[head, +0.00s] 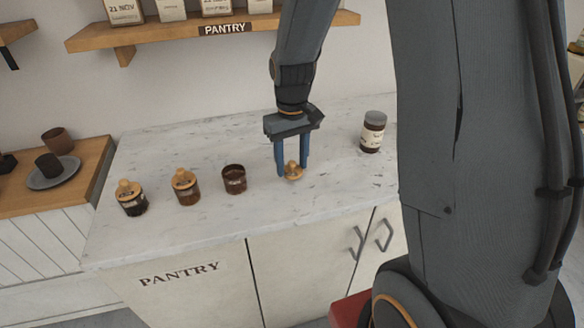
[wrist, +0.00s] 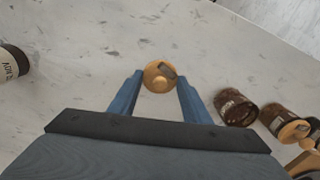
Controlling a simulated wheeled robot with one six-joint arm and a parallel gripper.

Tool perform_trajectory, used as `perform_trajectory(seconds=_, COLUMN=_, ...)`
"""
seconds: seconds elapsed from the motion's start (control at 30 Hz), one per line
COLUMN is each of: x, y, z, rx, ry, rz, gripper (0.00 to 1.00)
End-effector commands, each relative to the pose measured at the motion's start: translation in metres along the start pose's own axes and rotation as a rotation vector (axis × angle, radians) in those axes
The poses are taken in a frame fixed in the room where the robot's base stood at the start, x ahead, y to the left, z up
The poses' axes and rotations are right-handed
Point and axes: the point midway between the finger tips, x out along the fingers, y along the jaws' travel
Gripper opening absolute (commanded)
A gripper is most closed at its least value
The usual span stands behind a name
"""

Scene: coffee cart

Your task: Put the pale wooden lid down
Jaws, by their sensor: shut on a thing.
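The pale wooden lid (head: 293,172) is round with a knob on top. It is between the blue fingers of my gripper (head: 292,168), which is shut on it. In the head view the lid is at or very close to the marble counter top, right of the open jar; I cannot tell if it touches. In the wrist view the lid (wrist: 159,77) sits between the two fingertips (wrist: 160,82). An open brown jar (head: 234,179) without a lid stands to the left of my gripper. It also shows in the wrist view (wrist: 236,108).
Two jars with wooden lids, one amber (head: 186,188) and one dark (head: 132,199), stand farther left. A labelled jar with a grey lid (head: 372,132) stands to the right. The marble counter (head: 215,235) is clear around the lid. A wooden shelf (head: 170,36) runs above.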

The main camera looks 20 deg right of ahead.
Motion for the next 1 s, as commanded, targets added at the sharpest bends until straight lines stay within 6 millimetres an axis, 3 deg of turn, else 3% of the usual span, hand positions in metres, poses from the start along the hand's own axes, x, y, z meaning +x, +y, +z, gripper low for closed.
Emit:
perform_trajectory(seconds=0.2, x=0.023, y=0.000, z=0.001, rx=0.000, ry=-0.002, rz=0.000, gripper=0.22)
perform_trajectory(seconds=0.6, x=0.028, y=0.000, z=0.000, rx=0.000, ry=-0.001, rz=0.000, gripper=0.22)
perform_trajectory(seconds=0.63, x=0.028, y=0.000, z=0.000, rx=0.000, ry=0.000, rz=0.000, gripper=0.47)
perform_trajectory(seconds=0.73, x=0.027, y=0.000, z=0.000, rx=0.000, ry=0.000, rz=0.000, gripper=0.62)
perform_trajectory(seconds=1.0, x=0.027, y=0.000, z=0.000, rx=0.000, ry=0.000, rz=0.000, gripper=0.62)
